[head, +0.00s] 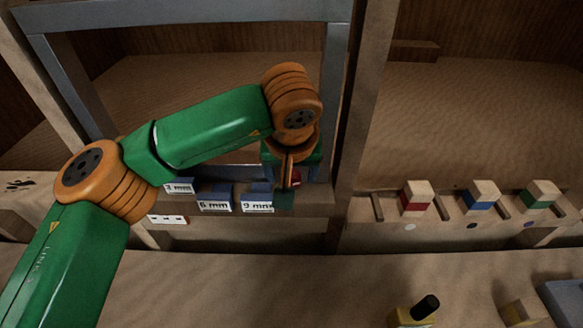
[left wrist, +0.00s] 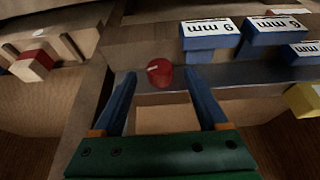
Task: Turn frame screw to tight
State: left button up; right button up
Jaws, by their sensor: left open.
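A red round knob with a pale mark on its face, seemingly the frame screw (left wrist: 159,73), sits at the edge of the grey-blue frame in the left wrist view. A small part of the red knob (head: 296,177) shows beside my gripper in the head view. My left gripper (left wrist: 160,84) is open and empty, its two blue fingers pointing at the knob, with the knob between or just beyond the tips; I cannot tell if they touch it. In the head view my left gripper (head: 288,190) largely hides the knob. My right gripper is not in view.
Blue blocks labelled 3 mm (head: 180,187), 6 mm (head: 215,203) and 9 mm (head: 257,203) stand just left of my gripper. Wooden blocks with red (head: 416,198), blue (head: 480,196) and green (head: 540,194) bands line the ledge at right. A black-topped yellow item (head: 420,310) stands in front.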

pick_arm(q)
jog(key=shift+x, duration=1.05)
jog(key=shift+w+f, duration=0.25)
jog(key=shift+w, duration=0.25)
jog(key=shift+s+r, duration=0.1)
jog(key=shift+s, duration=0.1)
jog(key=c, duration=0.5)
grip_shut()
jog(key=y+p, duration=0.2)
jog(key=p, duration=0.1)
jog(key=shift+d+r+m+y, duration=0.3)
jog(key=shift+d+y, duration=0.05)
jog(key=shift+y, duration=0.05)
jog(key=shift+f+y+p, duration=0.3)
jog(key=shift+y+p, duration=0.05)
jog(key=shift+y, duration=0.25)
jog(key=o, duration=0.5)
grip_release()
